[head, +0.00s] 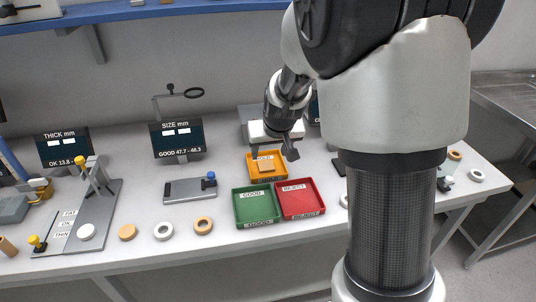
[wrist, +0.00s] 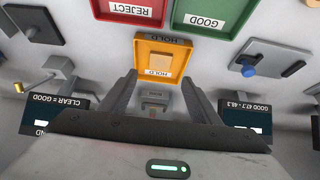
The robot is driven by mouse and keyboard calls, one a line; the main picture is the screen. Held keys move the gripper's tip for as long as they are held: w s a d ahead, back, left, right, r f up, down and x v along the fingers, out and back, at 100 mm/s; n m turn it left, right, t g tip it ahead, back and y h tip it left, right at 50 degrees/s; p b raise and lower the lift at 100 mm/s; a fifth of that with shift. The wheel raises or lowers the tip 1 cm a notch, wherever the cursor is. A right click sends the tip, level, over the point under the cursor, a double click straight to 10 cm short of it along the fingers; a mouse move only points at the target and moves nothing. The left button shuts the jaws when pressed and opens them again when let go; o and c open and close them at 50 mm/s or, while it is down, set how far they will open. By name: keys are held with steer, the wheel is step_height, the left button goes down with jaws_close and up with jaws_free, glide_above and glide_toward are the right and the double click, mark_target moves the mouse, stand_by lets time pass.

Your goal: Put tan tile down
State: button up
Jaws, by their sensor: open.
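The tan tile (wrist: 160,62) lies in the orange HOLD tray (wrist: 144,52), next to a HOLD label, in the wrist view. In the head view my gripper (head: 286,154) is above the tray's back right side. The tile is apart from both fingers in the wrist view. The exact height of the fingers over the tray is hard to tell.
The green GOOD tray (head: 236,210) and red REJECT tray (head: 321,208) stand in front of the HOLD tray. A grey size gauge (head: 185,191) and several rings and discs lie to the left. A SIZE display (head: 177,139) stands behind. Bench around the gauge is free.

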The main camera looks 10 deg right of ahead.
steer(key=s+r+y, duration=0.1)
steer(key=s+r, duration=1.2)
steer(key=s, duration=0.3)
steer(key=s+r+h, duration=0.1)
steer(key=s, duration=1.1)
steer(key=shift+r, duration=0.3)
step_height(320, 180, up, 13)
steer(key=p, duration=1.3)
steer(key=shift+f, duration=0.2)
